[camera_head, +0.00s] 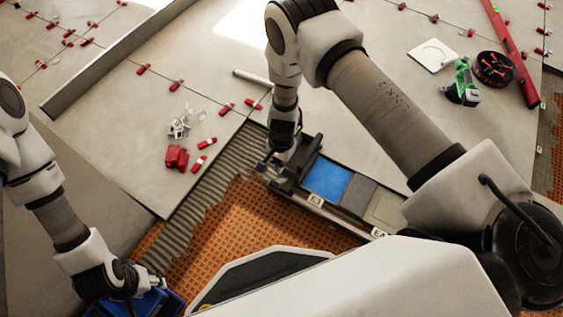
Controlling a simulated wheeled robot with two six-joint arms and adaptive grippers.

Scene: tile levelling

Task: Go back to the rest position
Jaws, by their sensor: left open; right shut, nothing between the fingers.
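My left gripper (128,283) is low at the left, over a blue object (153,303) at the bottom edge. Its fingertips are mostly hidden, and I cannot tell if it touches the blue object. My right gripper (270,164) points down at the left end of a dark tray (315,200) with a blue pad (327,181) and grey sections. It is shut with nothing seen between its fingers. My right arm reaches across the upper middle and hides part of the tiles and tray.
Large grey tiles (130,110) carry several red wedges. Loose white clips (182,123) and red wedges (176,157) lie near ridged mortar (215,180) and the orange mat (225,225). A green tool (462,85), black round container (494,68) and red level (512,50) lie upper right.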

